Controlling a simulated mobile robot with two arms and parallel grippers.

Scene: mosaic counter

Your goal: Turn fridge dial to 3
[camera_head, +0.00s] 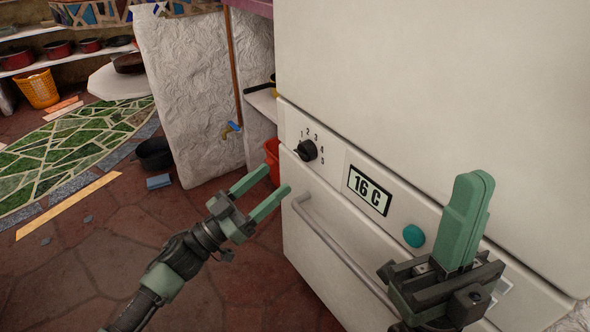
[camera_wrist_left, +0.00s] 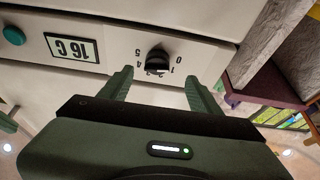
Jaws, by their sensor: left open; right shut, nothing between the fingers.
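The black fridge dial (camera_head: 307,151) sits on the cream fridge's front panel, with numbers printed around it, 1 to 5 readable in the head view. It also shows in the left wrist view (camera_wrist_left: 157,58), upside down, beyond and between the fingertips. I cannot tell which number it points to. A display (camera_head: 369,190) on the panel reads 16 C. My left gripper (camera_head: 277,180) is open and empty, short of the dial and below it to the left, apart from it. My right gripper (camera_head: 476,182) is shut and empty, in front of the panel's right part.
A teal round button (camera_head: 413,236) is on the panel. A handle bar (camera_head: 340,250) juts from the fridge's lower door. A red bucket (camera_head: 272,155) and a rough white wall block (camera_head: 190,90) stand left of the fridge. The floor (camera_head: 80,260) at left is open.

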